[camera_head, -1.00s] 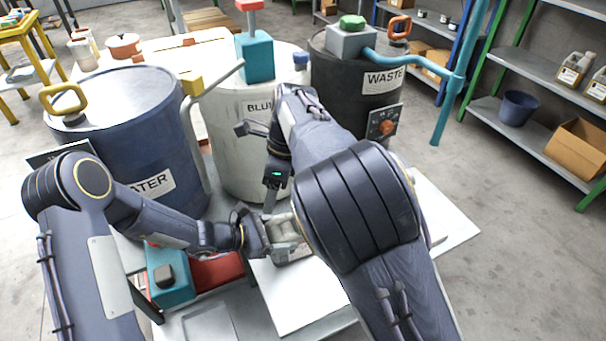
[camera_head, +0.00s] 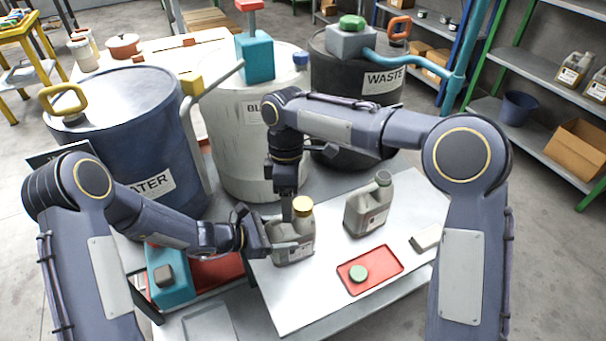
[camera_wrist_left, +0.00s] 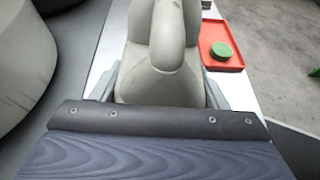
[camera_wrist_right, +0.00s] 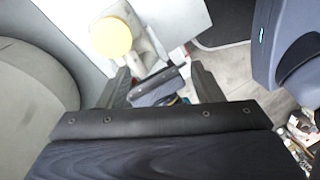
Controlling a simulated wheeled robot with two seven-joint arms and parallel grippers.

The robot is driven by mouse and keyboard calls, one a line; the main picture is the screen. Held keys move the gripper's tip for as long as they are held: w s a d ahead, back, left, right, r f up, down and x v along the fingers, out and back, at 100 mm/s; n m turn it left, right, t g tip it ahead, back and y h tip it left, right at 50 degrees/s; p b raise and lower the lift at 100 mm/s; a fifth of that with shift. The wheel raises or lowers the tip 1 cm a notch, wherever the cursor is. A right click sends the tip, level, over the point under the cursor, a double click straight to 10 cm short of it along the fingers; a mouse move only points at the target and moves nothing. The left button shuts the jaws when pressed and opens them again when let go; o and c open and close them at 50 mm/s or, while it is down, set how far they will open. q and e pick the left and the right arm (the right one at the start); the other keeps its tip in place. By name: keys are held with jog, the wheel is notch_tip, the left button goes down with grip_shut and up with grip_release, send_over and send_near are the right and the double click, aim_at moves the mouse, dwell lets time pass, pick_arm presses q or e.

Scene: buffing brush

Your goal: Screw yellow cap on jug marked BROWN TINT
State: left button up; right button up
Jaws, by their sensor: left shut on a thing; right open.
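A grey jug (camera_head: 293,249) stands upright on the white board, its label too small to read. A yellow cap (camera_head: 303,206) sits on its neck; I cannot tell how tightly. My left gripper (camera_head: 268,246) is shut on the jug's body from the left; the left wrist view shows the jug (camera_wrist_left: 165,85) between its fingers. My right gripper (camera_head: 289,212) is open, pointing down close beside the cap on its left. In the right wrist view the cap (camera_wrist_right: 110,38) lies beyond the fingertips, not between them.
A second grey jug (camera_head: 369,207) with a grey-green top stands to the right. A red tray (camera_head: 385,262) holds a green cap (camera_head: 358,273). The blue drum (camera_head: 130,115), white drum (camera_head: 235,150) and black drum (camera_head: 330,70) stand behind.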

aim_at(303, 203)
jog(key=w+d+n, duration=0.1)
jog(key=n, duration=0.1)
jog(key=w+d+r+n+t, duration=0.1)
jog(key=n, duration=0.2)
jog(key=w+d+r+n+t, duration=0.1)
jog(key=n, duration=0.2)
jog(key=shift+w+r, duration=0.2)
jog(key=shift+w+d+r+n, duration=0.25)
jog(key=shift+w+r+n, duration=0.1)
jog(key=shift+n, duration=0.55)
jog(key=shift+f, duration=4.05)
